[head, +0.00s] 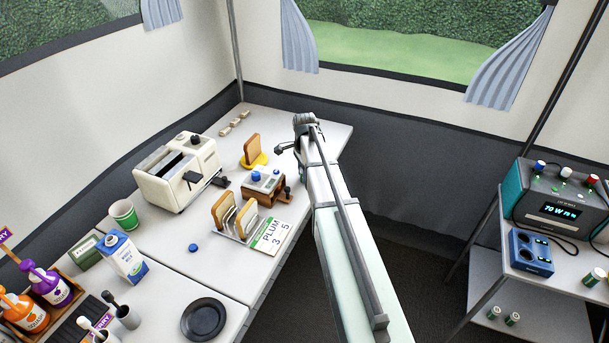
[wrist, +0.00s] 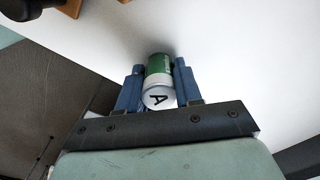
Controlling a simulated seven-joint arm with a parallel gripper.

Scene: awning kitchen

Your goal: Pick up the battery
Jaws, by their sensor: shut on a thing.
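A battery (wrist: 159,78) with a green body and a white end marked "A" is between the two blue fingers of my gripper (wrist: 158,86) in the wrist view. My gripper is shut on it, one finger on each side. A white surface lies behind the battery; I cannot tell whether the battery touches it. In the head view my arm reaches to the far right part of the white table (head: 333,131). The fingers and the held battery are hidden or too small to make out there.
A toaster (head: 180,170), a toast rack (head: 236,218), a small device (head: 263,185) and bread on a yellow plate (head: 253,152) stand left of my arm. At right, a shelf holds a power unit (head: 560,195), a blue charger (head: 530,252) and green-white batteries (head: 594,277).

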